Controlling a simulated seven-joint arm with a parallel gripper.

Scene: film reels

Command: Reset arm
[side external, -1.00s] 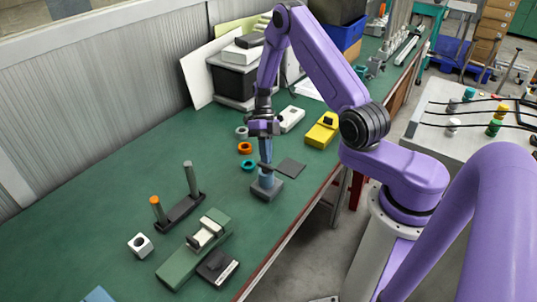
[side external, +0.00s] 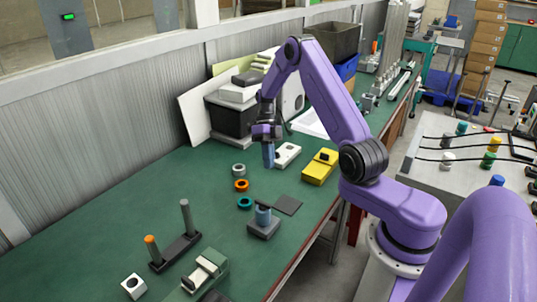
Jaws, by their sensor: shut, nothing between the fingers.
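My gripper (side external: 269,165) points straight down with its blue fingers shut and empty. It hangs above the green table, behind a grey block (side external: 263,231) with a short blue post (side external: 263,214) standing on it, and clear of that post. A grey ring (side external: 238,176), an orange ring (side external: 241,190) and a teal ring (side external: 245,208) lie in a row left of the block. A dark stand (side external: 176,253) at the front left has two upright posts, one orange-tipped.
A dark square plate (side external: 288,205) lies beside the block. A yellow device (side external: 320,168) and a white device (side external: 287,155) lie behind. A green fixture (side external: 207,271) and white block (side external: 133,286) are in front. Boxes stand at the back wall. The table's left middle is clear.

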